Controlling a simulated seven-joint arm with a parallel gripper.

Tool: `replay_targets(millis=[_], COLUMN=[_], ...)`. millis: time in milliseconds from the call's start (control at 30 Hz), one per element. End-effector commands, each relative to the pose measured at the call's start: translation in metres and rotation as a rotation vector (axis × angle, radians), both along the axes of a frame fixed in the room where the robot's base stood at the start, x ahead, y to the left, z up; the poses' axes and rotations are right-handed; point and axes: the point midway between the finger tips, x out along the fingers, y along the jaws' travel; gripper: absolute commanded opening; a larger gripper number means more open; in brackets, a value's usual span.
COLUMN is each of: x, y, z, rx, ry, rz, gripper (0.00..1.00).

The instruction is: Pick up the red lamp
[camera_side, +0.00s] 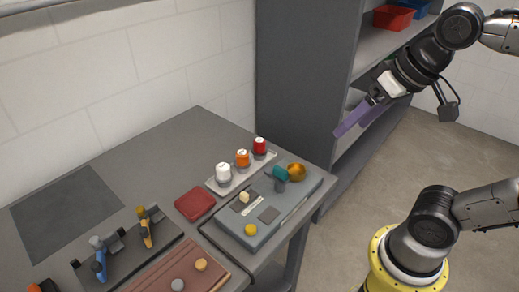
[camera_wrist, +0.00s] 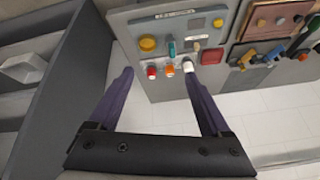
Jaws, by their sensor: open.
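The red lamp (camera_side: 260,146) stands upright at the far right end of a light strip (camera_side: 226,188) on the table, in a row with an orange lamp (camera_side: 242,158) and a white lamp (camera_side: 223,172). The red lamp also shows in the wrist view (camera_wrist: 152,72), near the left finger, with the orange and white lamps to its right. My gripper (camera_side: 353,130) is open and empty, with purple fingers. It is up in the air to the right of the table, clear of the red lamp.
A grey box (camera_side: 245,225) with a teal switch (camera_side: 281,175) and yellow-orange knobs stands close beside the lamps. A red pad (camera_side: 195,204) and valves (camera_side: 147,228) lie to the left. A grey shelf (camera_side: 301,80) rises behind the table.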

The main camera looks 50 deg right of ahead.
Motion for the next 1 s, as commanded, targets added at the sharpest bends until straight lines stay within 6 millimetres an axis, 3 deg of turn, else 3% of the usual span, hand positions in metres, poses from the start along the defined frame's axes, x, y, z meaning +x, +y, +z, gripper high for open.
replay_targets(millis=[100, 233, 467, 600, 800, 1000], x=[0.037, 0.082, 0.17, 0.222, 0.277, 0.292], y=[-0.003, -0.008, -0.021, -0.032, -0.049, -0.057], z=[0.025, 0.041, 0.039, 0.015, -0.037, -0.083], rx=[0.043, 0.083, 0.13, 0.143, 0.14, 0.132], ry=[0.041, 0.095, 0.206, 0.278, 0.377, 0.458], rz=[-0.096, -0.2, -0.365, -0.443, -0.498, -0.516], gripper=[0.82, 0.82, 0.82, 0.82, 0.82, 0.82])
